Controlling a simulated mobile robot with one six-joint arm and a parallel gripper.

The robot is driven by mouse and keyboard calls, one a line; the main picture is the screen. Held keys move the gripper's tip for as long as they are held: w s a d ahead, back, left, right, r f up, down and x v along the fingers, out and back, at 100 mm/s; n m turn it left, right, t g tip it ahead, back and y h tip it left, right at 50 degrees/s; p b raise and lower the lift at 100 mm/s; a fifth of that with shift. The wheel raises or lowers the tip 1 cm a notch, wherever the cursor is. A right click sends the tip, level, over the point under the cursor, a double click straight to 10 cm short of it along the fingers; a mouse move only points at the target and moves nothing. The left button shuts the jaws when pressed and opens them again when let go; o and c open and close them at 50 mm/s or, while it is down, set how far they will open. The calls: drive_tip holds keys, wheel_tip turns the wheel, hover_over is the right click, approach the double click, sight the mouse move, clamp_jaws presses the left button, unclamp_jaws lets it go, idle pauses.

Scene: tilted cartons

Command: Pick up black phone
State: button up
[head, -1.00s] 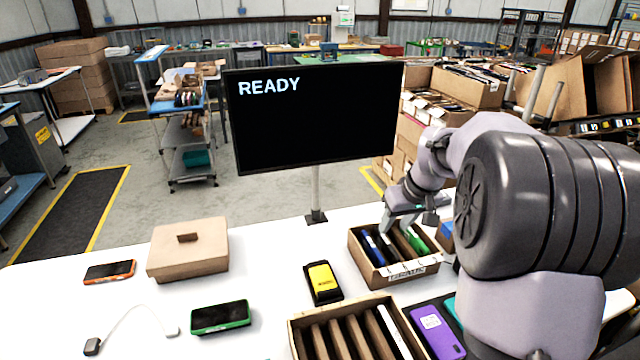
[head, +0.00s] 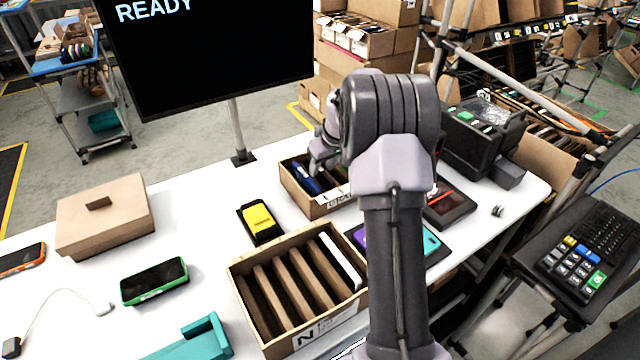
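I cannot pick out a plain black phone for sure. The small carton (head: 325,207) behind the divided carton holds a blue item (head: 304,179) and other upright items, mostly hidden by my arm. My gripper (head: 318,163) is over this carton's left back part, beside the blue item. Its fingers are small and partly covered by my arm, so I cannot tell whether they are open or shut. A dark-screened phone with a green edge (head: 154,282) lies on the table at left. Another with an orange edge (head: 20,260) lies at the far left.
A divided carton marked N (head: 334,325) with a white item in one slot stands in front. Near it lie a yellow-and-black device (head: 259,220) and a teal tray (head: 190,343). A closed brown box (head: 105,220) stands left. The monitor (head: 205,50) rises behind.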

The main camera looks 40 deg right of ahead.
drive_tip(key=shift+x, duration=0.85)
drive_tip(key=shift+r, duration=0.15)
clamp_jaws()
